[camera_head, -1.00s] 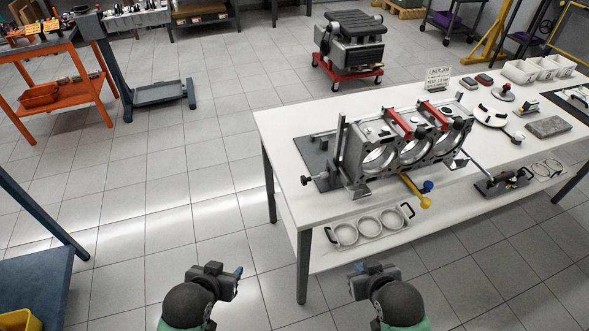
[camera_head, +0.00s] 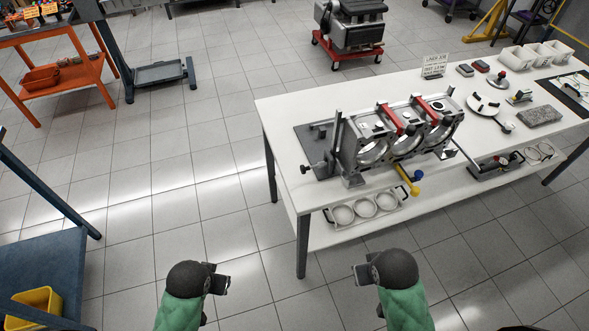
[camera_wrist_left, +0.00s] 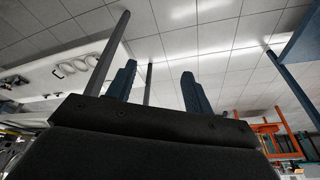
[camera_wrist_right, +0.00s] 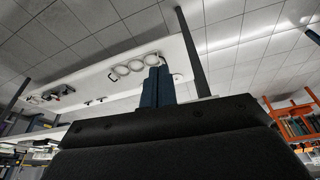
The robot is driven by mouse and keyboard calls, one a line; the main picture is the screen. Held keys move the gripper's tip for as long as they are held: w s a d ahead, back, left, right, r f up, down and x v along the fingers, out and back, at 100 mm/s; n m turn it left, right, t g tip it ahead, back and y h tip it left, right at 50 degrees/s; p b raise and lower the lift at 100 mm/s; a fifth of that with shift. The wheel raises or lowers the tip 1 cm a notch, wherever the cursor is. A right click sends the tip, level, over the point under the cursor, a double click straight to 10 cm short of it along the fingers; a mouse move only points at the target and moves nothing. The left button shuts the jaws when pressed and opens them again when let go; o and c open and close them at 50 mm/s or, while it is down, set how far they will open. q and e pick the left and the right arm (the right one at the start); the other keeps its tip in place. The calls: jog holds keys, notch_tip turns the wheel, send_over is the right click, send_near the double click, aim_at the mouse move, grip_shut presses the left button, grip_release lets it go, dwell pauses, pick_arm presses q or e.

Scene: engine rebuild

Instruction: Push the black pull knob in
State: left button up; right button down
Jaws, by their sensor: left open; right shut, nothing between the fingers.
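A small black knob (camera_head: 305,168) sticks out at the left end of the grey metal fixture (camera_head: 351,174) on the white table; it looks like the black pull knob, but how far out it sits is too small to tell. My left gripper (camera_wrist_left: 160,84) has its two blue fingers apart with nothing between them. My right gripper (camera_wrist_right: 157,86) has its blue fingers together and empty. In the head view both arms are low in front of the table, well short of the knob, and their fingertips are hidden.
The white table (camera_head: 285,120) has a near leg (camera_head: 303,246) between my arms. A tray with rings (camera_head: 365,207) is on its lower shelf. A yellow-ended handle (camera_head: 415,190) projects from the fixture's front. A blue cart (camera_head: 45,265) stands at the left; floor beside the table is clear.

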pick_arm(q)
notch_tip(320, 180, down, 32)
jog(key=r, duration=0.1)
jog(key=s+a+f, duration=0.1)
jog(key=s+f, duration=0.8)
jog(key=f, duration=0.4)
jog(key=s+a+f+g, duration=0.1)
jog(key=s+f, duration=0.7)
jog(key=f, duration=0.6)
jog(key=shift+s+a+g, duration=0.3)
jog(key=shift+s+a, duration=0.05)
jog(key=shift+s, duration=0.05)
pick_arm(e)
jog(key=w+a+r+t+h, duration=0.1)
jog(key=w+a+r+h, duration=0.1)
jog(key=w+a, duration=1.1)
jog(key=w+a+r+t+h, duration=0.1)
jog(key=w+a+r, duration=0.3)
jog(key=w+a, duration=0.9)
jog(key=shift+w+r+t+h, duration=0.15)
jog(key=shift+w+t+h, duration=0.25)
jog(key=shift+w+h, duration=0.45)
jog(key=shift+w, duration=0.1)
